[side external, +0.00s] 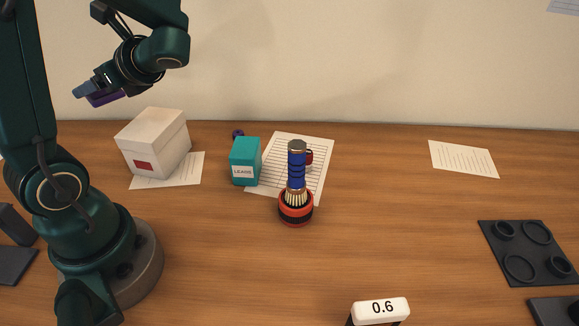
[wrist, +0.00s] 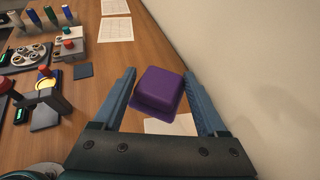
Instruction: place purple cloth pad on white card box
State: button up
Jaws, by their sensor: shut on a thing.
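My gripper (side external: 86,92) is raised at the upper left of the side view, shut on the purple cloth pad (side external: 104,98). In the wrist view the pad (wrist: 162,88) sits between the two blue-grey fingers and looks like a thick, slightly tilted block. The white card box (side external: 152,143), with a red mark on its front, stands on the table. The pad is in the air, above and to the left of the box in the side view, apart from it. A pale patch below the pad in the wrist view cannot be identified for sure.
A teal carton (side external: 245,161) and a blue tool in a red holder (side external: 296,208) stand right of the box. Printed sheets (side external: 463,158) lie around. A dark tray (side external: 528,250) is at the right. The wall is close behind; the table's centre right is clear.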

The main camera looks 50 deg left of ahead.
send_over(150, 123)
notch_tip(150, 123, down, 3)
jog(key=shift+f, duration=2.2)
jog(key=o, duration=1.3)
jog(key=shift+c, duration=0.2)
